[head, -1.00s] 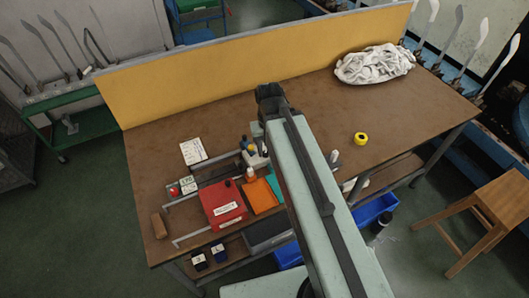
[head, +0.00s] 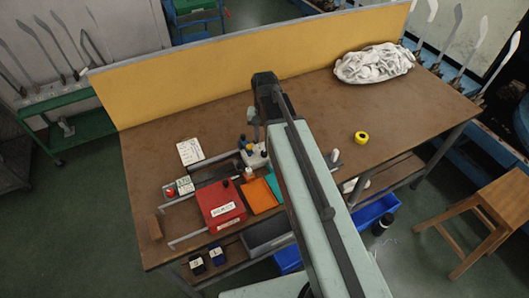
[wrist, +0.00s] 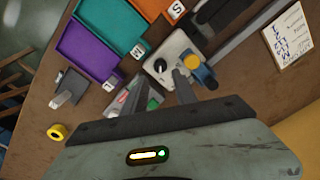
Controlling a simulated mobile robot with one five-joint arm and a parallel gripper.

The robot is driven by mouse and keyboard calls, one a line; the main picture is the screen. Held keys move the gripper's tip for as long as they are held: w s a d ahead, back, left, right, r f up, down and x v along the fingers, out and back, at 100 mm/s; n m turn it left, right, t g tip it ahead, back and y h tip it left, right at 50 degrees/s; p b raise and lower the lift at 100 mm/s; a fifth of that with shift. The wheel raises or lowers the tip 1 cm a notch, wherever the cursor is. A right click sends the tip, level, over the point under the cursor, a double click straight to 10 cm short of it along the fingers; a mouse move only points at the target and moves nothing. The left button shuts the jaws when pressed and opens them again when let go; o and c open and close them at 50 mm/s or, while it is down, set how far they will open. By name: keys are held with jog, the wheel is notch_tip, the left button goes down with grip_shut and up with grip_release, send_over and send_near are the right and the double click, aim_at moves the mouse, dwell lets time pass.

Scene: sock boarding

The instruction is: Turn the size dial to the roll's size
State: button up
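The size dial is a black knob (wrist: 160,67) on a pale box (wrist: 175,58) in the wrist view. A white mark shows on the knob, but I cannot read its setting. A blue and yellow part (wrist: 196,68) stands on the same box. The box (head: 256,157) also shows in the head view, beside my arm. My gripper (wrist: 160,82) is open, its two grey fingers apart, pointing toward the box with nothing between them. A yellow roll (wrist: 58,131) lies on the table, and it also shows in the head view (head: 361,138); its size marking is unreadable.
Orange (head: 259,195), teal (wrist: 112,25) and purple (wrist: 91,50) trays with letter tags sit near the box. A red case (head: 221,205) and a written card (head: 190,152) lie to the left. White socks (head: 374,63) are heaped at the back right. The table's middle right is mostly clear.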

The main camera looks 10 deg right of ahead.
aim_at(264, 152)
notch_tip(264, 152, down, 8)
jog(key=b, duration=0.7)
jog(key=shift+r, duration=0.2)
grip_shut()
